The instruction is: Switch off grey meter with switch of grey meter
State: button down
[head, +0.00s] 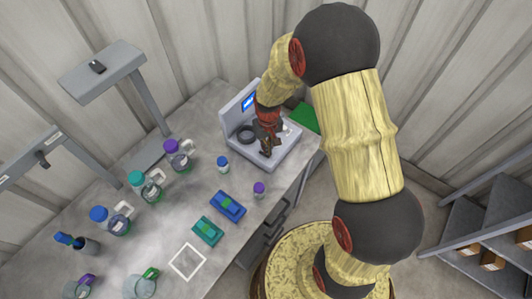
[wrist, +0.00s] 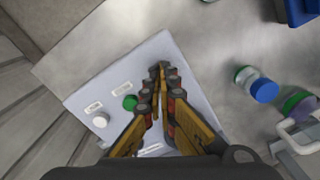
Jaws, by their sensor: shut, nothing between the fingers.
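The grey meter (head: 229,119) stands at the far right end of the table, with a lit blue screen (head: 249,102) on its upright back. In the wrist view its pale panel (wrist: 82,97) carries a green knob or button (wrist: 130,102), a white knob (wrist: 100,120) and small labels too small to read. My gripper (head: 267,153) is over the meter's base, fingers pointing down. In the wrist view my gripper (wrist: 160,70) is shut and empty, its tips to the right of the green knob. Whether the tips touch the panel I cannot tell. The fingers hide part of the panel.
A small blue-capped bottle (head: 222,164) and a purple-capped one (head: 259,189) stand near the meter. Blue (head: 227,207) and teal (head: 207,231) boxes lie at the table's front. Several capped flasks stand left. A green thing (head: 305,117) lies right of the meter.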

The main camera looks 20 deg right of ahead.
jog(key=shift+f+b, duration=0.45)
jog(key=shift+f, duration=0.35)
dwell(0.4)
jog(key=shift+r, duration=0.15)
jog(key=shift+r+p, duration=2.35)
jog(key=shift+r, duration=1.05)
jog(key=s+r+t+b, duration=0.5)
jog(key=s+r+b, duration=0.8)
jog(key=s+r, duration=0.6)
jog(key=shift+s+m+t+b, duration=0.3)
jog(key=shift+s+m+b, duration=0.1)
jog(key=shift+s, duration=0.35)
